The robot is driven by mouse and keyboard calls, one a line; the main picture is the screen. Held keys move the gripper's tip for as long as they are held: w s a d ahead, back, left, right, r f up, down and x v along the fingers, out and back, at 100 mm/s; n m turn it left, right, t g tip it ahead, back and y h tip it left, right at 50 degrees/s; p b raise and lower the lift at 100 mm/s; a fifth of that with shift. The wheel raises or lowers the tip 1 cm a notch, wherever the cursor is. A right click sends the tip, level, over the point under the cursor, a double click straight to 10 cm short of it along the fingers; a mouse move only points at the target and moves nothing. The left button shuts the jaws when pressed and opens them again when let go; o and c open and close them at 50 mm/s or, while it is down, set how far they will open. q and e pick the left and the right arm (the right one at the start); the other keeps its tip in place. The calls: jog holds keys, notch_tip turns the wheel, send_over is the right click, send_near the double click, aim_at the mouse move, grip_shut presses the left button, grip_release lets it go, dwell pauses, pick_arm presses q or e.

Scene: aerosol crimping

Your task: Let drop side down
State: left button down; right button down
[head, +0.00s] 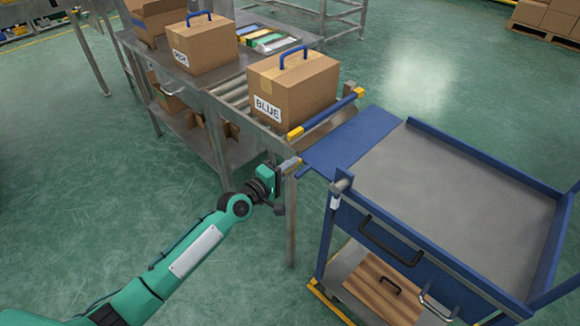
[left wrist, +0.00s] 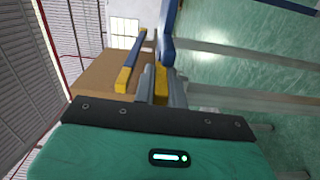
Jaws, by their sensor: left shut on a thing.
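The cart's drop side (head: 350,140) is a flat blue panel at the cart's left edge. It reaches outward from the tray (head: 460,185) toward the roller table's end and looks roughly level; its exact tilt is hard to judge. My left gripper (head: 293,163) is at the panel's near outer corner, below the table end. In the left wrist view my left gripper (left wrist: 160,88) is shut on a yellow grip (left wrist: 161,92) at the end of a blue edge (left wrist: 168,35), seemingly the drop side's. The fingers hide part of the grip. My right gripper is out of view.
A carton marked BLUE (head: 292,88) stands on the roller table (head: 230,92), behind a blue stop bar (head: 328,114) with yellow ends. Another carton (head: 202,50) stands farther back. The tray is empty.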

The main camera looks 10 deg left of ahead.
pick_arm(q)
jog(key=c, duration=1.4)
grip_release()
jog(key=shift+c, duration=0.2)
